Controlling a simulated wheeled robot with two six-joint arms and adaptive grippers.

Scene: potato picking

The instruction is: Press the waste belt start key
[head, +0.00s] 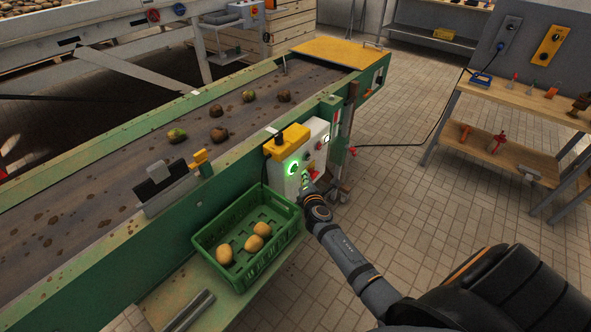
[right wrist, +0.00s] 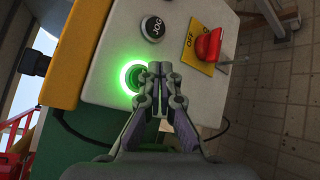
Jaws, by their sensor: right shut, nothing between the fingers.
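The control box (head: 313,140) is a pale panel with a yellow part, mounted on the side of the green-framed belt. A round key with a bright green ring (head: 293,168) glows on its face. This key also shows in the right wrist view (right wrist: 133,77), and no label for it is readable. My right gripper (head: 307,184) is at the panel, shut and empty. In the right wrist view its closed fingertips (right wrist: 160,69) overlap the right edge of the glowing ring. I cannot tell whether they touch the key. My left gripper is not in view.
A black JOG button (right wrist: 153,28) and a red rotary switch (right wrist: 207,45) on a yellow plate sit close by. A green crate (head: 279,204) with three potatoes stands below the box. Several potatoes lie on the belt (head: 70,187). Tiled floor to the right is open.

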